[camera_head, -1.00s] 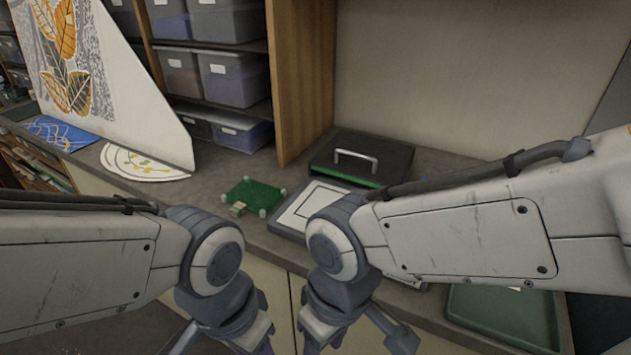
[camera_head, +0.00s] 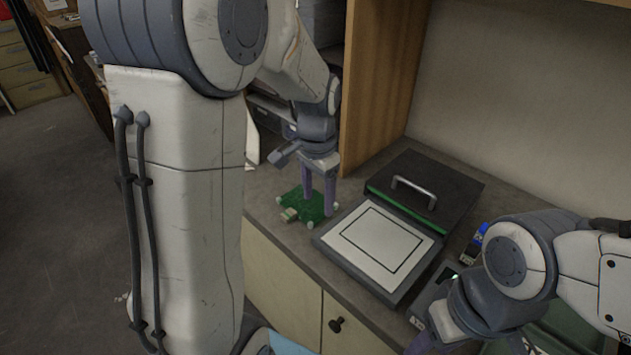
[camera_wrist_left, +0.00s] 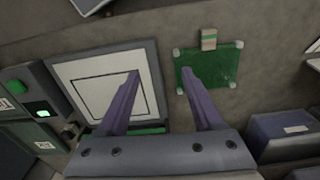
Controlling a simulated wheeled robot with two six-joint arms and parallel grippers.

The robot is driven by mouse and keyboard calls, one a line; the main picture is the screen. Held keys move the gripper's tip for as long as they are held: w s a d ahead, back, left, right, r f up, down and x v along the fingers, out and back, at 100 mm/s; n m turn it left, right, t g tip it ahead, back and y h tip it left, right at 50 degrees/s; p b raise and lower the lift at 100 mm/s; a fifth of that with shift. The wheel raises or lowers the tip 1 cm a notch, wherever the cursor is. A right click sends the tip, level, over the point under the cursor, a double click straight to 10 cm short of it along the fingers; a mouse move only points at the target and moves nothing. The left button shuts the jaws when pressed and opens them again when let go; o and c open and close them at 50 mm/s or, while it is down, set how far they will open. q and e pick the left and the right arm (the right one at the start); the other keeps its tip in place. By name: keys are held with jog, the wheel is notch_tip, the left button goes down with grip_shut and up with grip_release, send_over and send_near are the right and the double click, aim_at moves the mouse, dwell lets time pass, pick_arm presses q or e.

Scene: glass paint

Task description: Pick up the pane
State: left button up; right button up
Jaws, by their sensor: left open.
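A flat green rectangle with pale corner posts (camera_head: 296,205), which looks like the pane or its stand, lies on the grey bench. It also shows in the left wrist view (camera_wrist_left: 213,66), right of centre, with a small beige block (camera_wrist_left: 209,38) at one edge. I cannot tell whether a clear pane rests on it. My left gripper (camera_head: 318,198) points down over it, open and empty. In the left wrist view its fingers (camera_wrist_left: 160,73) are spread, one tip over the green rectangle's edge. My right gripper (camera_head: 468,338) is low at the right, its fingertips out of frame.
A light-coloured board with a black outline (camera_head: 378,245) lies in a grey frame right of the green rectangle. A black case with a metal handle (camera_head: 428,190) stands behind it. A wooden shelf upright (camera_head: 385,90) rises close behind my left gripper.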

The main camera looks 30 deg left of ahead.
pick_arm(q)
jog(key=w+a+p, duration=0.1)
jog(key=w+a, duration=0.1)
jog(key=a, duration=0.6)
jog(key=p, duration=0.1)
send_over(288, 214)
jog(key=shift+n, duration=0.4)
notch_tip(288, 214, down, 4)
jog(key=shift+w+d+f, duration=0.1)
notch_tip(288, 214, down, 5)
jog(key=shift+r+p, duration=0.2)
jog(key=shift+p, duration=0.8)
jog(key=shift+f, duration=0.55)
grip_shut()
pick_arm(e)
notch_tip(288, 214, up, 5)
jog(key=shift+r, duration=0.1)
